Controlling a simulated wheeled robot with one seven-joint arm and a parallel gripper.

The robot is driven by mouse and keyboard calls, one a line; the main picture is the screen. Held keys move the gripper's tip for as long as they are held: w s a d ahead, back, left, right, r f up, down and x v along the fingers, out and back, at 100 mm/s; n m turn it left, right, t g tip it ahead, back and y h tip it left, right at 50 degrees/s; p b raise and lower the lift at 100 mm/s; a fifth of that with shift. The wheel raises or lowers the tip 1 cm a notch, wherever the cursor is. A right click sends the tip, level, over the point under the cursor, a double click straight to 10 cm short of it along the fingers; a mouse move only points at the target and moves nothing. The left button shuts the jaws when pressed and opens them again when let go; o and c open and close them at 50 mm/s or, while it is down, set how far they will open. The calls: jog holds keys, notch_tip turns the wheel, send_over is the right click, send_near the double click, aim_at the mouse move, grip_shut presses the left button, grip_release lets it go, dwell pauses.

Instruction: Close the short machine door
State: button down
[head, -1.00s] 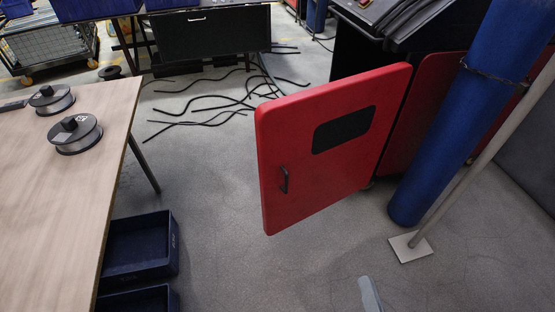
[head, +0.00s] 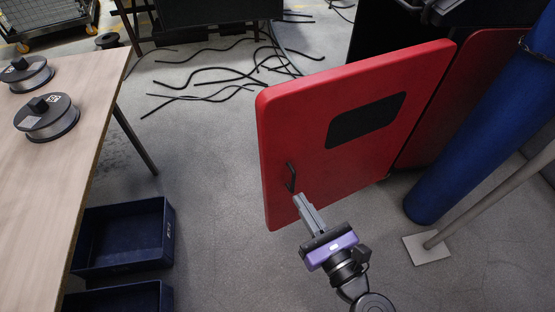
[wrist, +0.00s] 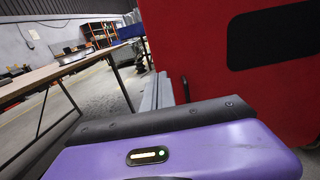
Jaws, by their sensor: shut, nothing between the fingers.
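The short machine door (head: 300,140) is a red panel with a dark window (head: 366,120) and a black handle (head: 291,178) near its lower left edge. It stands swung open from the dark machine at the right. My gripper (head: 300,198) is shut and empty, with its fingertips close to the lower end of the handle. I cannot tell whether they touch the door. In the wrist view the red door (wrist: 205,60) fills the right side, and the handle (wrist: 186,89) shows just right of the grey fingers (wrist: 157,90).
A wooden table (head: 60,140) with wire spools stands at the left, above dark blue bins (head: 125,240). Black cables (head: 215,85) lie on the floor behind the door. A blue cylinder (head: 480,130) and a grey pole (head: 490,200) on a white base stand at the right.

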aim_at(271, 154)
jog(key=x, duration=1.3)
jog(key=shift+r, duration=0.1)
